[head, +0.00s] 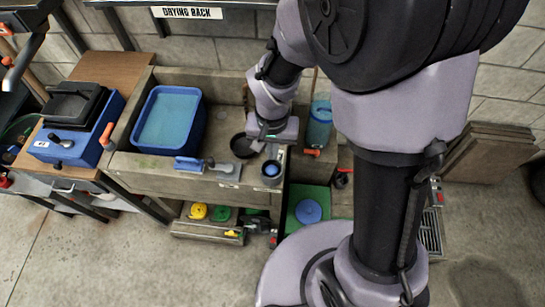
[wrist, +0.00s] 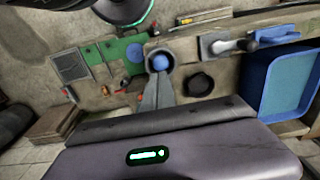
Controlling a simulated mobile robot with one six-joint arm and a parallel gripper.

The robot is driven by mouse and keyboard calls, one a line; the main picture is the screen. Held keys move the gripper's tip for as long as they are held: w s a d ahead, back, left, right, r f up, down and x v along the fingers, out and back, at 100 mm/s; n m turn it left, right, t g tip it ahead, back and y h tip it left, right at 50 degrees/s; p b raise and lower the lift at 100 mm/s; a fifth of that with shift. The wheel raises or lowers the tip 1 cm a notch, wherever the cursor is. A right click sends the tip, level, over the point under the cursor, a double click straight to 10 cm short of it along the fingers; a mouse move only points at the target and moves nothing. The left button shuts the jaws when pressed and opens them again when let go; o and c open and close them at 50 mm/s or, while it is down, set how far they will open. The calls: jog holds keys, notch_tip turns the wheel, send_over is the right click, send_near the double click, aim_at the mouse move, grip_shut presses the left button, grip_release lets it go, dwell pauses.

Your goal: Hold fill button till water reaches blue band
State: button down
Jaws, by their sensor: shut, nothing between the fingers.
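A blue see-through cylinder (head: 319,125) stands right of my gripper in the head view, with a small orange-red part (head: 312,152) at its foot. I cannot tell whether that part is the fill button. No water line or blue band can be made out on the cylinder. My gripper (head: 259,146) points down over the right end of the bench, between a black dish and a dark cup with a blue inside (head: 271,172). In the wrist view my gripper (wrist: 160,77) is shut and empty, its tip overlapping the cup (wrist: 160,61); touching cannot be told.
A blue tub of water (head: 168,118) sits on the bench at left. The black dish (head: 243,145) and a grey trowel-like tool (head: 222,167) lie nearer my gripper. Below are a green mat with a blue disc (head: 309,211) and a low shelf. The floor at front left is clear.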

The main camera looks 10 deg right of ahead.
notch_tip(320, 180, up, 4)
jog(key=shift+w+r+p, duration=0.1)
jog(key=shift+r+p, duration=0.1)
jog(key=shift+p, duration=0.35)
dwell(0.9)
